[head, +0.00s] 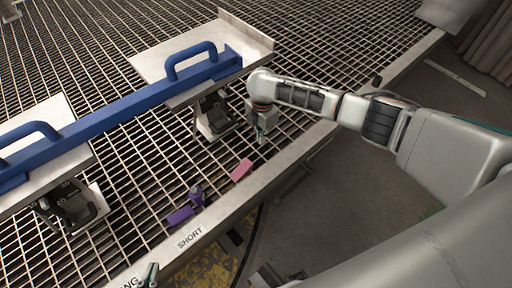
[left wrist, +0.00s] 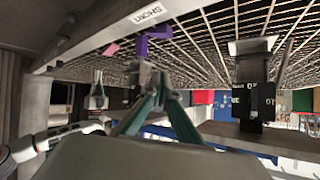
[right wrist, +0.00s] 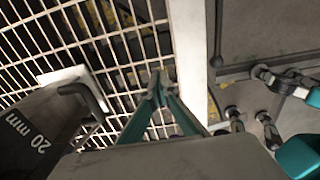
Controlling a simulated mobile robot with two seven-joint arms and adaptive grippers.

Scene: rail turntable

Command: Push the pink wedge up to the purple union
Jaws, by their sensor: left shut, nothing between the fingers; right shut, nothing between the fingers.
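The pink wedge (head: 242,169) lies on the slatted grating near the front rail. A clear gap separates the two. In the left wrist view, the union (left wrist: 143,48) and the wedge (left wrist: 112,48) show near the top. My right gripper (head: 262,140) is shut and empty, above the grating just beyond the wedge, on its upper right.
The pale rail (head: 225,212) with the "SHORT" label runs along the grating's front edge. A blue bar with handles (head: 120,103) spans two metal plates (head: 165,62) on dark supports behind the wedge and union. The grating between wedge and union looks clear.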

